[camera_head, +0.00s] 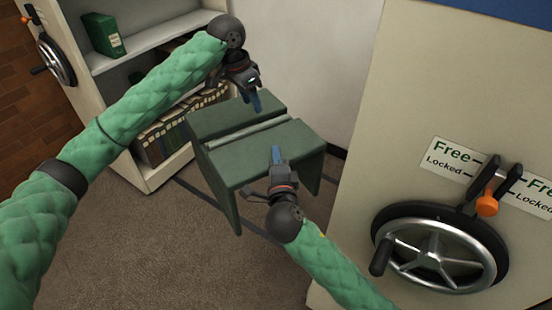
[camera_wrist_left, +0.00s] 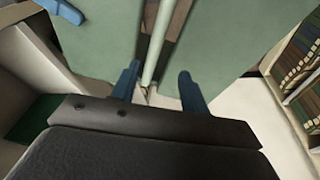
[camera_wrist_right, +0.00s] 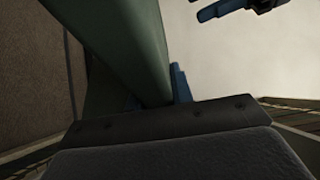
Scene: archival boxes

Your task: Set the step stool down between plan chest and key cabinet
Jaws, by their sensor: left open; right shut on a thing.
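The step stool (camera_head: 259,155) is dark green, with a pale bar across its top and side panels hanging down. In the head view it is between the open shelf unit and the large cream unit; whether it touches the floor I cannot tell. My left gripper (camera_head: 255,102) is open at its far edge; in the left wrist view its blue fingers (camera_wrist_left: 160,88) stand apart near the pale bar. My right gripper (camera_head: 277,160) is shut on the stool's near edge; in the right wrist view a green panel (camera_wrist_right: 125,50) fills the jaw area. I cannot identify a plan chest or key cabinet.
A cream shelf unit (camera_head: 150,183) with books and a green box (camera_head: 103,35) stands at left. A large cream unit (camera_head: 400,90) with a handwheel (camera_head: 430,256) and orange-knobbed lever stands close at right. Brown carpet (camera_head: 165,250) is clear in front; dark rails cross it.

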